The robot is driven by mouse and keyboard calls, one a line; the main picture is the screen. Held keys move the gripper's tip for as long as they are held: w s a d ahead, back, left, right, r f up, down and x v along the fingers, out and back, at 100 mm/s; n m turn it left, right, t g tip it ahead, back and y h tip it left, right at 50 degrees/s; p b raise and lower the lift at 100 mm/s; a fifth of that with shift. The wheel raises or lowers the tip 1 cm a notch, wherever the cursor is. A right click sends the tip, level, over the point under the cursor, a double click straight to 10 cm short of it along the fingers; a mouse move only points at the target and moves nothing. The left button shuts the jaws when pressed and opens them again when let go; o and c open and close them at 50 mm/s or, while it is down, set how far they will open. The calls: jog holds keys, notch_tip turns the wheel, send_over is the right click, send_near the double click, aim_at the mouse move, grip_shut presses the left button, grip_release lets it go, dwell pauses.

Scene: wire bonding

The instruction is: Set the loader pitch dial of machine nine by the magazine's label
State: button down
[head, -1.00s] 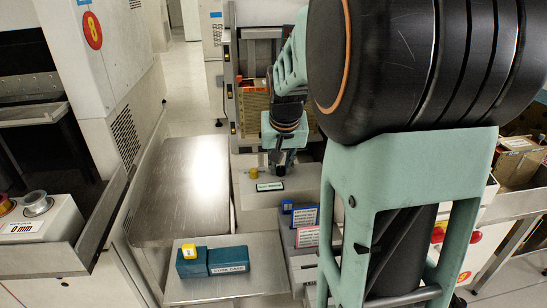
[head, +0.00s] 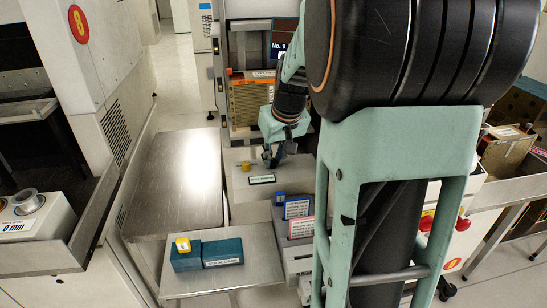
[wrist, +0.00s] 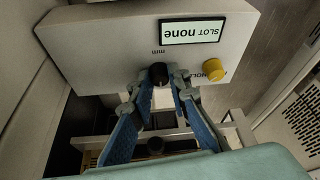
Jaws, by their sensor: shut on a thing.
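Machine nine (head: 281,29) shows its No. 9 sign at the top middle of the head view. Its pale loader box (head: 298,172) has a display (head: 262,179) that reads SLOT none, upside down in the wrist view (wrist: 193,31). The black dial (wrist: 158,70) sits beside a mm mark. My gripper (wrist: 160,82) is shut on this dial, one finger on each side; it also shows in the head view (head: 272,160). A tan box with an orange top (head: 254,103) stands in the machine; I cannot tell if it is the magazine, and its small label is unreadable.
A yellow knob (wrist: 213,69) is close beside the dial. Blue and red-edged cards (head: 298,207) stand in a holder in front. A bare steel table (head: 175,185) is at left.

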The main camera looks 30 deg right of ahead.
jog(key=c, duration=1.8)
grip_release()
jog(key=shift+a+m, duration=0.1)
jog(key=shift+m, duration=0.3)
